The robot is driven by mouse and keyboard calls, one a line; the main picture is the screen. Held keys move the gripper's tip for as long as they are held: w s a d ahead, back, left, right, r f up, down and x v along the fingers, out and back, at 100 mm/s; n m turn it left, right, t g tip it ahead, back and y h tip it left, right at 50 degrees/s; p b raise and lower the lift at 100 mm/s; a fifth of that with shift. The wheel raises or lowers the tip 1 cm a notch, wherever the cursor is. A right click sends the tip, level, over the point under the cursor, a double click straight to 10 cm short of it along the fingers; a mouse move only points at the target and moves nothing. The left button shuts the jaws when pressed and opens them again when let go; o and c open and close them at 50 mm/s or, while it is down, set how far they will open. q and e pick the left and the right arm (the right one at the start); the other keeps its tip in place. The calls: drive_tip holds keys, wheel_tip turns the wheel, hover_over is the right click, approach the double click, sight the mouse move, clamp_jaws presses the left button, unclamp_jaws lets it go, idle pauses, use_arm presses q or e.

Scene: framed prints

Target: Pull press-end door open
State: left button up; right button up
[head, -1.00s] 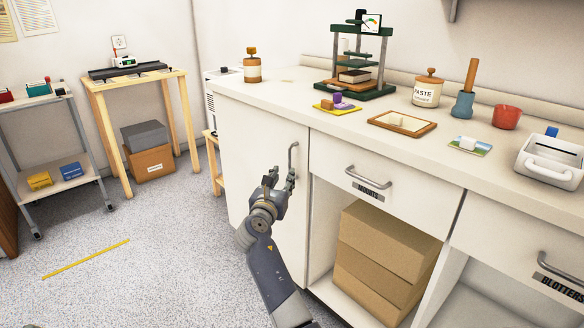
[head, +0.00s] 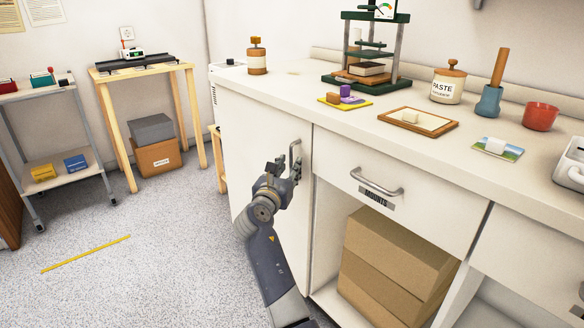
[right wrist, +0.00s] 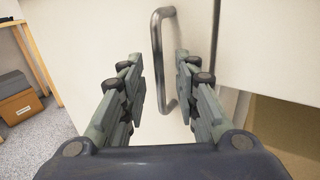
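The press-end door (head: 262,135) is the white cabinet door below the counter end where the press (head: 372,55) stands. It looks shut, flush with the cabinet front. Its upright metal bar handle (head: 298,148) is near its right edge. My right gripper (head: 284,169) is at the handle. The left gripper is not in view.
The Mounts drawer (head: 400,185) is shut, right of the door, above an open bay with cardboard boxes (head: 390,265). Left of the door is free floor with a yellow strip (head: 86,254). A wooden stand (head: 148,80) and a grey cart (head: 60,165) stand beyond.

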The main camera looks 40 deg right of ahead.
drive_tip(key=shift+d, duration=0.1)
idle(0.3)
clamp_jaws()
